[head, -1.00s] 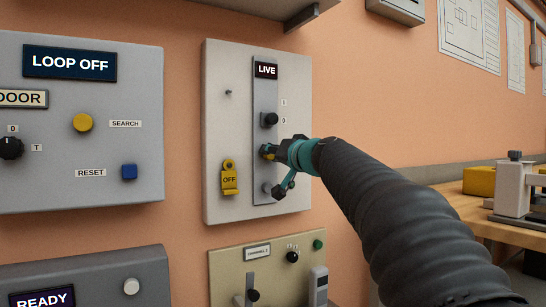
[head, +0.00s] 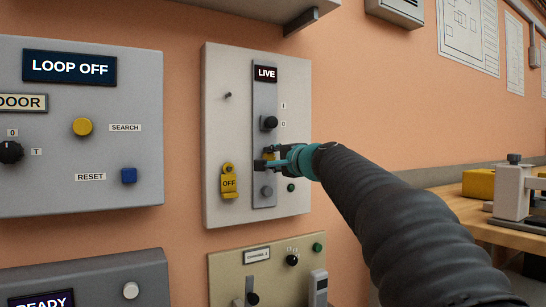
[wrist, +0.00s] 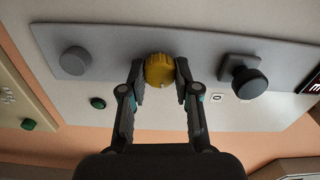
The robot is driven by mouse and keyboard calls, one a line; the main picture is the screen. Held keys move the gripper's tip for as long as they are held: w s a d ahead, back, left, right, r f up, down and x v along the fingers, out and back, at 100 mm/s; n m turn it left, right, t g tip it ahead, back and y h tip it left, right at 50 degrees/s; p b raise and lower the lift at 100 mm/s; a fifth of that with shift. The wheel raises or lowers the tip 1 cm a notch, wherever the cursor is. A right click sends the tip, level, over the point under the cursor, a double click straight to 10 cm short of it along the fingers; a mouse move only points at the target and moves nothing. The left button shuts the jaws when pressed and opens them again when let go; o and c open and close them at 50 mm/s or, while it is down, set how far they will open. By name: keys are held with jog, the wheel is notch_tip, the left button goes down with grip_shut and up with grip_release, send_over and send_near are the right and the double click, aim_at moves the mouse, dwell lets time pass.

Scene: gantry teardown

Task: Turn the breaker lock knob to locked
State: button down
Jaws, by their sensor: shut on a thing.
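The yellow lock knob (head: 270,155) sits on the grey strip of the pale breaker panel (head: 226,75), below a black knob (head: 269,122). In the wrist view the round yellow knob (wrist: 160,70) is between my fingertips. My gripper (head: 268,160) is shut on it, one finger on each side. In the head view my fingers partly hide the knob. A display at the top of the strip reads LIVE (head: 266,73). I cannot clearly make out which way the yellow knob points.
A grey round knob (head: 267,191) lies below on the strip, with a green button (head: 291,187) beside it. A yellow OFF piece (head: 229,183) is at the panel's left. A beige panel (head: 226,272) is underneath. A workbench (head: 480,217) stands at right.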

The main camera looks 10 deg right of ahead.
jog(key=shift+m+p, duration=0.4)
jog(key=shift+m, duration=1.4)
jog(key=c, duration=0.8)
grip_release()
jog(key=shift+c, duration=0.2)
jog(key=v, duration=1.2)
